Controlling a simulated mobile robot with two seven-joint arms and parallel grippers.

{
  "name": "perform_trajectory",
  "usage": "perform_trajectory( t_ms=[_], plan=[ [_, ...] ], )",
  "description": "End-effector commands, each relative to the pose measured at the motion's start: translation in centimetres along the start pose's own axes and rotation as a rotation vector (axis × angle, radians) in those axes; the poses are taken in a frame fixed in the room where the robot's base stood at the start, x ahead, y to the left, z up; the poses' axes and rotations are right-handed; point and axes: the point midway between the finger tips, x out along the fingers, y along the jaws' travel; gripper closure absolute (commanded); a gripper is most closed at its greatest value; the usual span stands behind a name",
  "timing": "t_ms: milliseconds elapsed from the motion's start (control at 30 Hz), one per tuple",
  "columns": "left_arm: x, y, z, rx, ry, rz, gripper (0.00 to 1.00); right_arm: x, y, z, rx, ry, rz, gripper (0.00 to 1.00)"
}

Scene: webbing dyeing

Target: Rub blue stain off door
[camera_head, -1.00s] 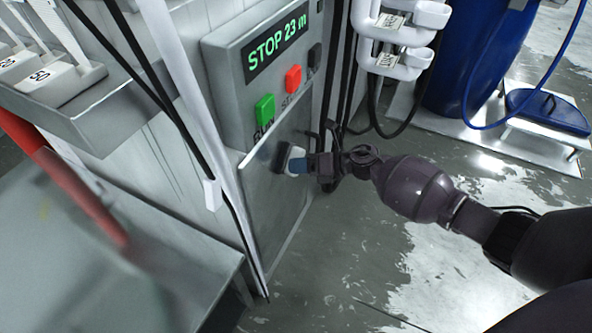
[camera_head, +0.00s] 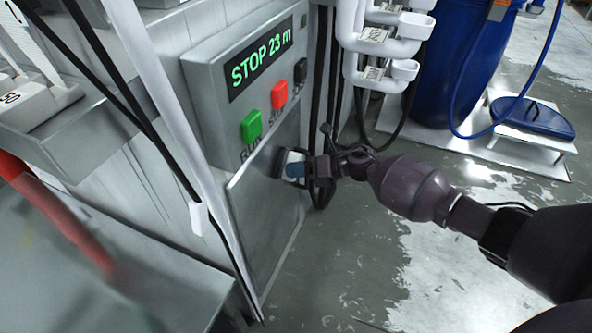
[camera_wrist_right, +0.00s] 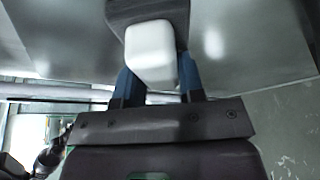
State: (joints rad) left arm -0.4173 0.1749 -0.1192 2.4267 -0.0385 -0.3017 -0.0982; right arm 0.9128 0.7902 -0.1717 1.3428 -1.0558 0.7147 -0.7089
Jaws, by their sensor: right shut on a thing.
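The door (camera_head: 262,225) is a grey metal panel below the control box. My right gripper (camera_head: 298,168) comes in from the right and is shut on a white block with a dark pad (camera_head: 280,162), held at the upper part of the door. In the right wrist view the white block (camera_wrist_right: 151,52) sits between the blue fingers, with its dark pad (camera_wrist_right: 150,12) up against or very close to the grey door surface (camera_wrist_right: 245,45). No blue stain shows on the visible part of the door; the pad and gripper hide a part. My left gripper is out of view.
Above the door is a control box with a green button (camera_head: 251,126), a red button (camera_head: 279,95) and a display (camera_head: 262,58) reading STOP 23 m. A grey table (camera_head: 120,285) stands at left. A blue drum (camera_head: 462,70) and a blue lid (camera_head: 535,115) stand at back right.

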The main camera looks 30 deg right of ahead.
Motion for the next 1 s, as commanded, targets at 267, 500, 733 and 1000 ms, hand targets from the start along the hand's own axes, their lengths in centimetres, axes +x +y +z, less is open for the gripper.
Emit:
perform_trajectory(
  t_ms=[267, 500, 733, 1000],
  plan=[
    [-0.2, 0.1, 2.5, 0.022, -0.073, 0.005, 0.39, 0.7, 0.7, -2.0, 0.010, 0.007, -0.003, 0.86],
    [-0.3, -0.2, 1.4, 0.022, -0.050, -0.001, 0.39, 1.2, 1.9, -3.0, 0.008, 0.007, -0.003, 0.86],
    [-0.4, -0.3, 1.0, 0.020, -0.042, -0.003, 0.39, 1.5, 2.5, -3.4, 0.008, 0.008, -0.002, 0.86],
    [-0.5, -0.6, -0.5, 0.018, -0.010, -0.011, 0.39, 1.8, 3.9, -4.1, 0.004, 0.004, -0.001, 0.86]
  ],
)
